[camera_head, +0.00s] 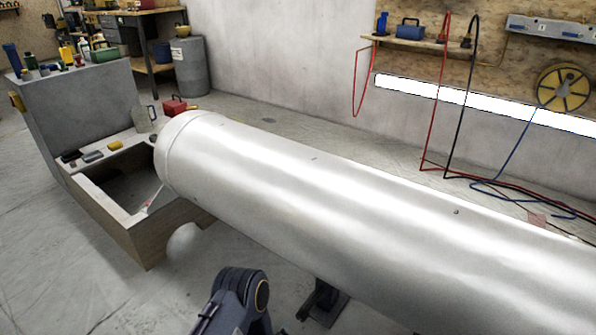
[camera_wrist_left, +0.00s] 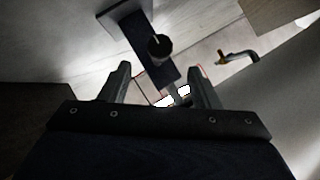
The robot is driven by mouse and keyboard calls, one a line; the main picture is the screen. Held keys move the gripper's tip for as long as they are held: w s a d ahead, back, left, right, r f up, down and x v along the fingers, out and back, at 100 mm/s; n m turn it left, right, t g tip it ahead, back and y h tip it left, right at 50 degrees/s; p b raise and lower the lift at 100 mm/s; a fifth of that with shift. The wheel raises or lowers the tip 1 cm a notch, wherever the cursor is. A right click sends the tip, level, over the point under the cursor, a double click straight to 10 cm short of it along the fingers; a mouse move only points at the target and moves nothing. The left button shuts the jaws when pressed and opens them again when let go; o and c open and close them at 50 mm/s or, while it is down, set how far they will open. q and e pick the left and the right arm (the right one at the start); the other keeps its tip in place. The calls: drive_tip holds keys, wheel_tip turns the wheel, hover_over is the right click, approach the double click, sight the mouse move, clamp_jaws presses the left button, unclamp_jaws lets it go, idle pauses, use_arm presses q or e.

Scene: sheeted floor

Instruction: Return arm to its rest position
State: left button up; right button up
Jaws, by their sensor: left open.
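My left gripper (camera_wrist_left: 159,68) shows in the left wrist view with its two dark fingers apart. Nothing is clearly held between them. A dark post with a round black end (camera_wrist_left: 160,46) lies beyond and between the fingertips; I cannot tell how far off it is. In the head view a dark jointed link of my arm (camera_head: 240,298) rises at the bottom centre, in front of the big silver cylinder (camera_head: 330,200). The gripper itself is not visible there. My right gripper is in neither view.
A dark stand (camera_head: 322,303) shows under the silver cylinder's near side. A low open-topped box (camera_head: 125,235) with a grey back panel stands left. Hoses (camera_head: 443,100) hang at the right wall. A small hooked fitting (camera_wrist_left: 238,57) lies right of the fingers. Floor at lower left is clear.

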use_arm(q)
drive_tip(key=w+a+r+n+g, duration=0.1)
drive_tip(key=w+a+r+n, duration=0.3)
drive_tip(key=r, duration=0.7)
drive_tip(key=w+a+r+n+g, duration=0.1)
drive_tip(key=w+a+r, duration=0.3)
drive_tip(key=r, duration=0.7)
drive_tip(key=s+a+r+n+g, duration=0.1)
drive_tip(key=s+a+r, duration=0.1)
drive_tip(key=r, duration=0.2)
drive_tip(key=s+a+r+n, duration=0.1)
drive_tip(key=s+a+r, duration=0.1)
drive_tip(key=a+r, duration=0.15)
drive_tip(key=s+a+r+n+g, duration=0.1)
drive_tip(key=s+a+r+n, duration=0.3)
drive_tip(key=s+r, duration=0.75)
drive_tip(key=s+a+r+n+g, duration=0.1)
drive_tip(key=s+a+n+g, duration=0.1)
drive_tip(key=s, duration=1.6)
wheel_tip(320, 180, up, 38)
drive_tip(key=s+p, duration=0.1)
drive_tip(key=p, duration=3.6)
drive_tip(key=shift+f+h, duration=0.15)
drive_tip(key=shift+h, duration=0.15)
